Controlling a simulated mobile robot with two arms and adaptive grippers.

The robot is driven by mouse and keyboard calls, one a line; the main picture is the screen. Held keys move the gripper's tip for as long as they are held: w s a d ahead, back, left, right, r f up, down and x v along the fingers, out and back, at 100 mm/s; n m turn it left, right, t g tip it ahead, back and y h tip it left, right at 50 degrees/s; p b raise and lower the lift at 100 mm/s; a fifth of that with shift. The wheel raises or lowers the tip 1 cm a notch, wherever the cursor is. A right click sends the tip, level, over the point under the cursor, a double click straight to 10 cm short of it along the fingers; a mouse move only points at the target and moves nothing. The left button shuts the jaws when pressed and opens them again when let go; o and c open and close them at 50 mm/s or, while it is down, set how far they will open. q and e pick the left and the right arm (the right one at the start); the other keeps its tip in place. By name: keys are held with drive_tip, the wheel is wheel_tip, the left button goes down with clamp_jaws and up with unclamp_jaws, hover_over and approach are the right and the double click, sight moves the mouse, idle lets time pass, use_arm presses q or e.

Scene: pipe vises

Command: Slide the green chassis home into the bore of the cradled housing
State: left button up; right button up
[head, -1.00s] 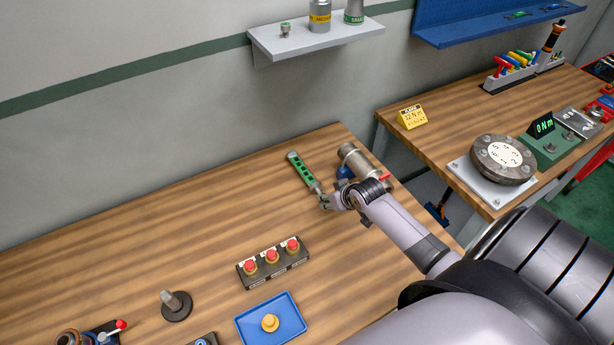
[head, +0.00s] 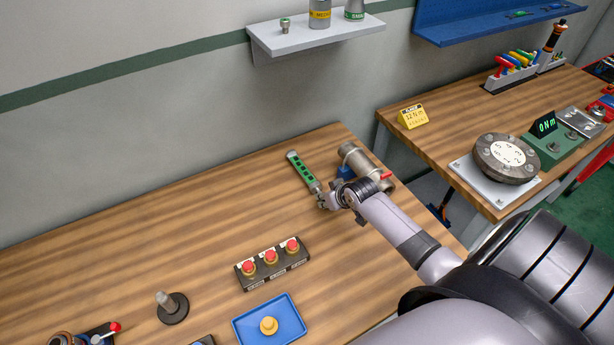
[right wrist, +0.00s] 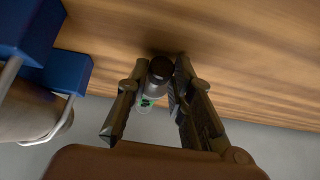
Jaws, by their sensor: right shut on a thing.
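The green chassis (head: 302,170) is a long slim bar with dark openings, slanting above or on the table; I cannot tell whether it touches the wood. My right gripper (head: 323,201) is shut on its near end. In the right wrist view, the fingers (right wrist: 158,85) close around the chassis's dark round end (right wrist: 159,69), with a bit of green showing below. The grey cylindrical housing (head: 354,157) lies in its blue cradle (head: 345,172), right of the chassis and apart from it. My wrist partly hides both. The bore's opening is not clearly visible. My left gripper is out of view.
A box with red buttons (head: 272,262), a blue tray (head: 296,325) and a grey post on a round base (head: 171,306) stand nearer on the table. A wall shelf (head: 315,36) hangs behind. The wood left of the chassis is clear.

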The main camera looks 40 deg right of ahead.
clamp_jaws()
drive_tip(key=shift+r, duration=0.15)
